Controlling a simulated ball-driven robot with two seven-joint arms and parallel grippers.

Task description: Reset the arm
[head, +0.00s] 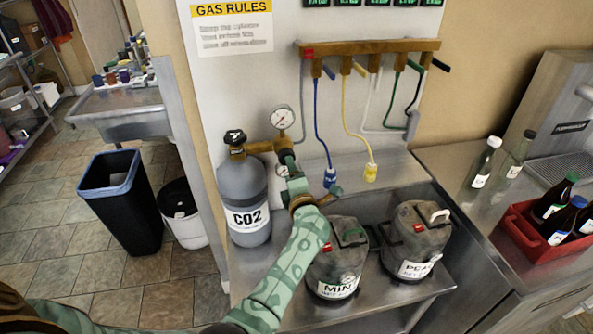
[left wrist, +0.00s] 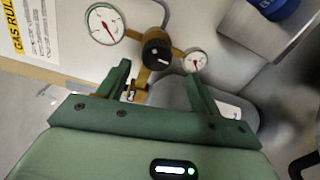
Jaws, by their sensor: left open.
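My left arm reaches up from the bottom of the head view. Its green gripper (head: 287,160) is at the brass regulator (head: 260,147) of the grey CO2 cylinder (head: 248,205). In the left wrist view the two fingers (left wrist: 160,82) are open, with nothing held between them. The regulator's black knob (left wrist: 157,52) lies just beyond the fingertips, with a large gauge (left wrist: 105,22) to its left and a small gauge (left wrist: 196,61) to its right. I cannot tell whether a finger touches the regulator. My right gripper is not in view.
Two kegs, MINT (head: 336,283) and PEAR (head: 409,262), stand right of the arm. A blue hose (head: 318,110) and a yellow hose (head: 350,115) hang from the wooden manifold (head: 370,47). A red crate (head: 530,237) with bottles is at right. A black bin (head: 125,205) stands at left.

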